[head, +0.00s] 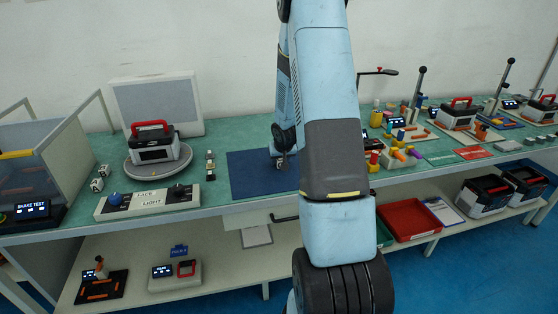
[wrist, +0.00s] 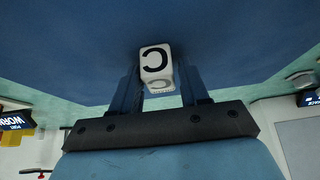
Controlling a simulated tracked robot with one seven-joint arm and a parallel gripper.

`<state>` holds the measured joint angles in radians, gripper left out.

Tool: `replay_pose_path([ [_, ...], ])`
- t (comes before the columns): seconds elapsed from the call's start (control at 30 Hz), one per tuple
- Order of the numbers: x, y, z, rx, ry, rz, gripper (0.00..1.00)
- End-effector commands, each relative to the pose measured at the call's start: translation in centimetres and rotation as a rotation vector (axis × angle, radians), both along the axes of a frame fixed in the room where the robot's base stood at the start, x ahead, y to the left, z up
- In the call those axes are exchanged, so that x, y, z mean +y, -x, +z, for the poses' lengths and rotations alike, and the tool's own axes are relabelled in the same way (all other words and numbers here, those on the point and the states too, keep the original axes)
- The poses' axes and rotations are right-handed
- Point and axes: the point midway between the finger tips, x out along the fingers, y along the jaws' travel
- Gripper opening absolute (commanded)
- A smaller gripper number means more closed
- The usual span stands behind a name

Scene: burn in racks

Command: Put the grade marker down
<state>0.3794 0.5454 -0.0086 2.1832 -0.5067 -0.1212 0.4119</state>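The grade marker is a small white cube with a black letter C on its face (wrist: 156,62). My gripper (wrist: 160,88) is shut on it, one blue finger on each side, and the cube sticks out past the fingertips. In the head view the marker (head: 281,163) shows small and dark-marked at the end of my gripper (head: 281,154), over the blue mat (head: 250,180). I cannot tell whether the cube touches the mat.
Two similar lettered cubes (head: 97,184) stand at the left of the green bench. A round turntable (head: 158,166) bears a red-handled battery (head: 152,143), with a face-light panel (head: 148,201) in front. The mat's left part is clear. My arm hides the bench's middle.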

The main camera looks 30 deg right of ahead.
Motion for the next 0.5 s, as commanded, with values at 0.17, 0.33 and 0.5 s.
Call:
replay_pose_path([
  [0.17,-0.03,0.0,0.01,0.0,0.0,0.0,0.61],
  [0.33,-0.04,0.01,0.02,0.0,0.0,-0.001,0.61],
  [0.5,-0.03,0.18,0.43,0.0,0.0,-0.002,0.61],
])
